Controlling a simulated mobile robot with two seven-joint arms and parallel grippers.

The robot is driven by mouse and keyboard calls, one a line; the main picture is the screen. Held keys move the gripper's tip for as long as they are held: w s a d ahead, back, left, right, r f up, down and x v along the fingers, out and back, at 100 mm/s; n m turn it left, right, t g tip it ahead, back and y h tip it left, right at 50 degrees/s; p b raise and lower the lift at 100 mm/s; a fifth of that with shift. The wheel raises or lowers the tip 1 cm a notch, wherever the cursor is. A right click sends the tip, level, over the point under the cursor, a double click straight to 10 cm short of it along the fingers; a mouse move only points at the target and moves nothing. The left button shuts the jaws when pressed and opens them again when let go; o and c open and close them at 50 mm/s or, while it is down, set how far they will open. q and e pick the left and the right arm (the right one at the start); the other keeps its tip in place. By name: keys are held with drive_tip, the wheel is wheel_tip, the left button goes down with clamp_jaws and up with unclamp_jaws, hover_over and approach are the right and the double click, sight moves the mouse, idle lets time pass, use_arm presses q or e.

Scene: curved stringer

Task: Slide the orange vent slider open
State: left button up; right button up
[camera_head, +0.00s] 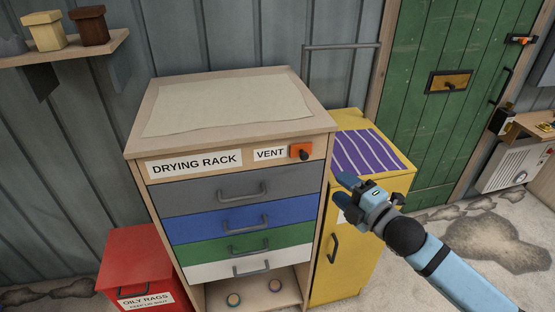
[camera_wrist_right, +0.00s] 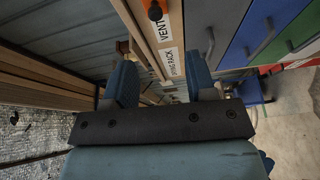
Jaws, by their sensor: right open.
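The orange vent slider (camera_head: 299,151) sits on the front top rail of the drying rack, right of the VENT label (camera_head: 270,153). Its dark knob (camera_head: 305,155) stands toward the right side of the orange plate. In the right wrist view the orange slider (camera_wrist_right: 155,9) shows at the top edge, partly cut off. My right gripper (camera_head: 346,188) is open and empty, in front of the rack's right side, lower and to the right of the slider and apart from it. Its two blue fingers (camera_wrist_right: 161,82) stand apart in the wrist view. My left gripper is not in view.
The drying rack (camera_head: 142,122) has grey, blue, green and white drawers with protruding handles. A yellow cabinet (camera_head: 349,262) stands close on its right, and a red oily-rags bin (camera_head: 133,257) at lower left. A green door (camera_head: 437,125) is behind. Space before the slider looks clear.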

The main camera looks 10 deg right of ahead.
sight(306, 158)
drive_tip(key=shift+n, duration=0.3)
drive_tip(key=x, duration=0.4)
drive_tip(key=p+x, duration=0.1)
drive_tip(key=x, duration=0.3)
drive_tip(key=r+p+x, duration=0.1)
drive_tip(key=x, duration=0.3)
drive_tip(key=shift+w, duration=0.15)
drive_tip(key=shift+x, duration=0.9)
drive_tip(key=shift+a+f, duration=0.1)
